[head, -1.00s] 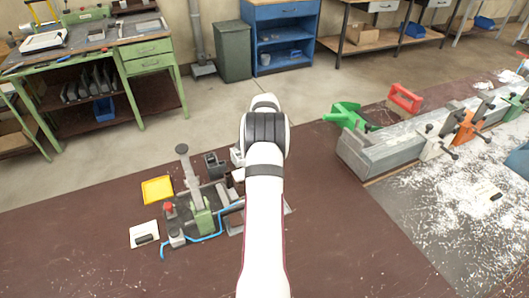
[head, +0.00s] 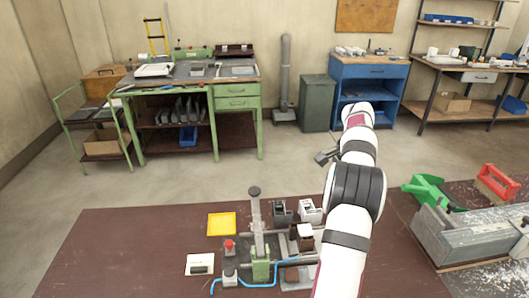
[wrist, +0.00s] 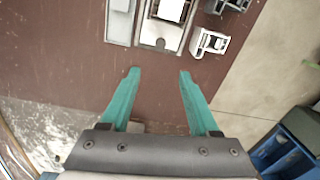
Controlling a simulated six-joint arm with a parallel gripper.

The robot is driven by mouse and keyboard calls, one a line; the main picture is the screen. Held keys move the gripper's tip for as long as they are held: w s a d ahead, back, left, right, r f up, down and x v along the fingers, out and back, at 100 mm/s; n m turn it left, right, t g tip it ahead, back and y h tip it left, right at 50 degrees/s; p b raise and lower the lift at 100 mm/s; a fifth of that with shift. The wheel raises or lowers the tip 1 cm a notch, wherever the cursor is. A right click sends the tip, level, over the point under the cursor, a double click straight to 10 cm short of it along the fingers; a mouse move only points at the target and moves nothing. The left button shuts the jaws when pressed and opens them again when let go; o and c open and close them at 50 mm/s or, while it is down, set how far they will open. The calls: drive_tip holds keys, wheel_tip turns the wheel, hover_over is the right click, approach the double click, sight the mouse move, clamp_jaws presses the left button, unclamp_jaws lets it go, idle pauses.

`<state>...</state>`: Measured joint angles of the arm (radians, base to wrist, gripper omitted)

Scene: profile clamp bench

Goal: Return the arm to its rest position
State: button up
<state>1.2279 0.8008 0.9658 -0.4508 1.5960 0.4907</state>
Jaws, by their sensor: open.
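My arm rises from the bottom of the head view, and my gripper (head: 326,156) shows as a small dark shape to the left of the arm's upper end. In the wrist view my gripper (wrist: 157,73) has two teal fingers spread well apart with nothing between them. It hangs above the brown bench top (wrist: 75,70), apart from the clamp fixture (wrist: 158,32) at the top of that view. In the head view the clamp fixture (head: 260,262), with a green block and an upright lever, stands on the bench left of my arm, which hides part of its right side.
A yellow tray (head: 221,224) and a white card (head: 200,265) lie left of the fixture. The bench's left part is clear.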

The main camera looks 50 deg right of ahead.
drive_tip(key=w+a+r+n, duration=0.2)
drive_tip(key=w+a+r, duration=0.1)
drive_tip(key=w+a, duration=0.3)
drive_tip(key=w+a+r+n, duration=0.2)
drive_tip(key=w+a+n, duration=0.1)
drive_tip(key=a, duration=0.4)
drive_tip(key=w+a+r+n+y, duration=0.1)
drive_tip(key=a+n, duration=0.1)
drive_tip(key=a, duration=0.7)
drive_tip(key=w+a+r+n, duration=0.1)
drive_tip(key=a+r+n, duration=0.15)
drive_tip(key=a, duration=0.55)
drive_tip(key=s+a+f+n, duration=0.1)
drive_tip(key=s+a+n, duration=0.2)
drive_tip(key=a, duration=0.5)
drive_tip(key=s+a+f+n, duration=0.1)
drive_tip(key=s+a+n, duration=0.2)
drive_tip(key=a, duration=0.4)
drive_tip(key=s+a+f+n+y, duration=0.1)
drive_tip(key=s+a+f+n, duration=0.3)
drive_tip(key=s+a, duration=0.3)
drive_tip(key=s, duration=0.3)
drive_tip(key=shift+s+a+f+g, duration=0.2)
drive_tip(key=shift+a+g, duration=0.1)
drive_tip(key=shift+a, duration=0.1)
